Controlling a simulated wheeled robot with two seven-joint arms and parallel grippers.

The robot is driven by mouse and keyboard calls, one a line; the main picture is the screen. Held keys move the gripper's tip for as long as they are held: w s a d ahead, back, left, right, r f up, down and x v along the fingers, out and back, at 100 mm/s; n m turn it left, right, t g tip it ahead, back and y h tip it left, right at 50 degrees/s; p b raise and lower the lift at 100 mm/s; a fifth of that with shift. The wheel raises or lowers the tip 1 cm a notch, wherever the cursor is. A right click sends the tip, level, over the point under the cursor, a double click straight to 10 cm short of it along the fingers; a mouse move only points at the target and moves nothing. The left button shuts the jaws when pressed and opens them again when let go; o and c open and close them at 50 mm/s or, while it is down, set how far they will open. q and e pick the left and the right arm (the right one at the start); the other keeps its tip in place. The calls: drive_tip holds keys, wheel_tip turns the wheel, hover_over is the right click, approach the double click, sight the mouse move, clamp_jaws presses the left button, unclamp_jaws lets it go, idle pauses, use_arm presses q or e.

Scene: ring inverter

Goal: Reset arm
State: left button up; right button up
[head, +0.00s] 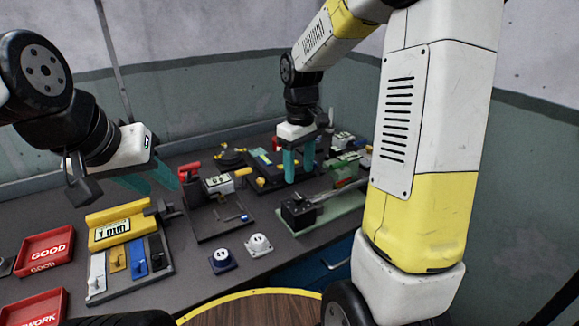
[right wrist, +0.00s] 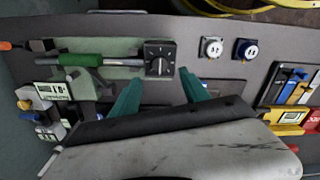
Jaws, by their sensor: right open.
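My right gripper (head: 299,168) hangs over the back middle of the bench in the head view, its teal fingers pointing down. In the right wrist view the fingers (right wrist: 160,92) stand apart with nothing between them. A black box with a dial (right wrist: 160,58) lies beyond the fingertips in that view; it also shows on a green plate in the head view (head: 299,212). My left gripper (head: 160,188) is at the left, above the bench, behind the yellow "1 min" block (head: 118,230). Its teal fingers look apart and hold nothing that I can see.
Red GOOD (head: 45,250) and REWORK (head: 35,308) trays are at the left. A white socket (head: 258,245) and a blue one (head: 222,260) stand near the front edge. A red-handled clamp (head: 192,185) stands between the grippers. A round wooden top (head: 250,308) is in front.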

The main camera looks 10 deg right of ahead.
drive_tip(key=s+r+m+t+y, duration=0.1)
drive_tip(key=s+r+m+t, duration=0.2)
drive_tip(key=s+r, duration=0.2)
drive_tip(key=s+r+m+t+y, duration=0.1)
drive_tip(key=s+r+m+t, duration=0.2)
drive_tip(key=s, duration=0.9)
wheel_tip(320, 180, up, 3)
drive_tip(key=shift+s+r, duration=0.15)
drive_tip(key=shift+s, duration=0.05)
drive_tip(key=shift+a, duration=0.1)
